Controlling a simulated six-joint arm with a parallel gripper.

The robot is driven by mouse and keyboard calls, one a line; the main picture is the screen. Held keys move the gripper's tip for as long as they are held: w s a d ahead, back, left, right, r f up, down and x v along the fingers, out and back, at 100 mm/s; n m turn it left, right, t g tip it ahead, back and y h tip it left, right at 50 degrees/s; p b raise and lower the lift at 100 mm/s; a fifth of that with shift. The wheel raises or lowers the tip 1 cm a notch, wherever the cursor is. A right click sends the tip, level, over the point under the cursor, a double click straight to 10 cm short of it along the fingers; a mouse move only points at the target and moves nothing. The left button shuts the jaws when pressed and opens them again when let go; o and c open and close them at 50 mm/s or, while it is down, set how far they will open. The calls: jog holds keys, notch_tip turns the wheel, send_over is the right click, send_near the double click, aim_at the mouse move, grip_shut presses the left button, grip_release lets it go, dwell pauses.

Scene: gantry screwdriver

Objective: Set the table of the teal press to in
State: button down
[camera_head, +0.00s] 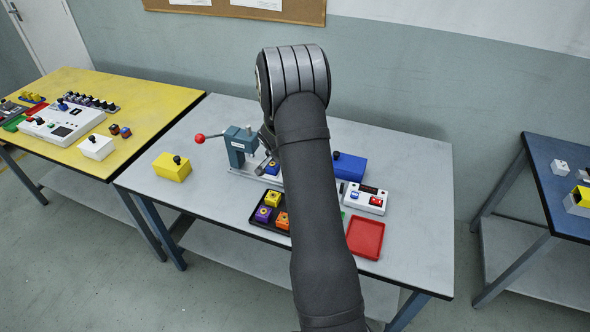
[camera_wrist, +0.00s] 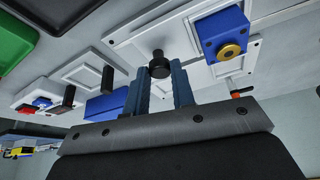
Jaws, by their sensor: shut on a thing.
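In the wrist view, a black knob (camera_wrist: 158,62) stands on a white plate (camera_wrist: 160,32) beside that block. My gripper (camera_wrist: 160,75) has its blue fingers on both sides of the knob, shut on it. In the head view my arm hides most of the gripper and part of the press base. I cannot tell the table's position.
A yellow box (camera_head: 172,168) stands left of the press, a blue box (camera_head: 349,165) right of my arm. A white switch box (camera_head: 365,198), a red tray (camera_head: 365,238) and a dark tray (camera_head: 256,223) with coloured blocks lie in front. The table's right side is clear.

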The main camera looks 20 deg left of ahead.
jog(key=a, duration=0.5)
jog(key=c, duration=1.2)
grip_release()
jog(key=shift+r, duration=0.1)
jog(key=v, duration=1.7)
jog(key=shift+d+r, duration=0.1)
